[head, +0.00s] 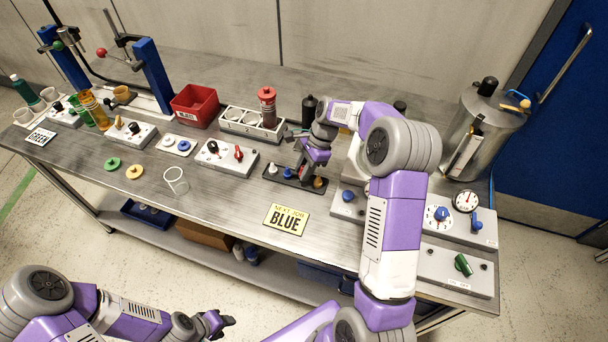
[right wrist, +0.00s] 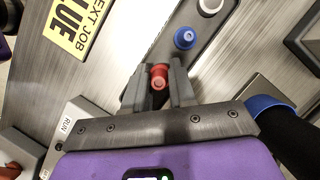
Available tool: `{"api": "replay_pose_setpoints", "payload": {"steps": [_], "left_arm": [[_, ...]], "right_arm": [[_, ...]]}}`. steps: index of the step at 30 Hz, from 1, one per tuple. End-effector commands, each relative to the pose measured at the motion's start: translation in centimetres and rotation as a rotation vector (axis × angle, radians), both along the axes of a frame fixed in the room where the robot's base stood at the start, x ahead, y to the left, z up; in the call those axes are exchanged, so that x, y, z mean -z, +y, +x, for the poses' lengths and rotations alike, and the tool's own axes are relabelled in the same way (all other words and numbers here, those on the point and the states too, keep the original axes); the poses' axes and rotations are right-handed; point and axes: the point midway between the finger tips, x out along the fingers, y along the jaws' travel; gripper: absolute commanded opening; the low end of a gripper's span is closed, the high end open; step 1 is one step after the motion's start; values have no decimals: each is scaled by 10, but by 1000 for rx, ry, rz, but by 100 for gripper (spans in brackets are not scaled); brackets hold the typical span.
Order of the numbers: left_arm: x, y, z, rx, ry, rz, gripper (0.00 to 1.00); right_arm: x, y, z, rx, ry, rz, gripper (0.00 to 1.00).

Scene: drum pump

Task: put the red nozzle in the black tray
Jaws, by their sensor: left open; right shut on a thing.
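The black tray (head: 281,179) lies on the bench in the head view, with a white nozzle (head: 272,170), a blue nozzle (head: 288,173) and an orange-brown nozzle (head: 318,182) in it. My right gripper (head: 305,172) is at the tray, between the blue and orange-brown nozzles. In the right wrist view its fingers are shut on the red nozzle (right wrist: 160,77), close to the blue nozzle (right wrist: 185,38). I cannot tell whether the red nozzle touches the tray. The head view does not show it clearly. My left gripper (head: 225,320) is open and empty, off the front of the bench.
A yellow sign reading BLUE (head: 286,219) lies in front of the tray. A switch box (head: 227,158) stands to the left, a white holder with round wells (head: 246,124) behind. Dial boxes (head: 459,227) and a metal drum (head: 483,130) stand right.

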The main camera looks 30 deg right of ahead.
Motion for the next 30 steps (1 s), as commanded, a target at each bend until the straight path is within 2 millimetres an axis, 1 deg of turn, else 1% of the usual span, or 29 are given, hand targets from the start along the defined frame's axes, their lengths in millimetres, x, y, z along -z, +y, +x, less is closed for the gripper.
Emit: {"api": "replay_pose_setpoints", "payload": {"steps": [1, 3, 14, 15, 17, 25, 28, 30], "left_arm": [[4, 0, 0, 0, 0, 0, 43], [6, 0, 0, 0, 0, 0, 43], [6, 0, 0, 0, 0, 0, 43], [6, 0, 0, 0, 0, 0, 43], [6, 0, 0, 0, 0, 0, 43], [5, 0, 0, 0, 0, 0, 43], [3, 0, 0, 0, 0, 0, 43], [-1, 0, 0, 0, 0, 0, 43]], "right_arm": [[13, 0, -1, 1, 3, 1, 0], [20, 0, -1, -1, 2, 0, 0], [23, 0, 0, -1, 1, 0, 0], [23, 0, 0, -1, 0, 0, 26], [23, 0, 0, -1, 0, 0, 36], [21, 0, 0, -1, 1, 0, 36], [12, -3, 0, 0, 0, -1, 36], [1, -7, 0, 1, -2, -2, 36]]}}
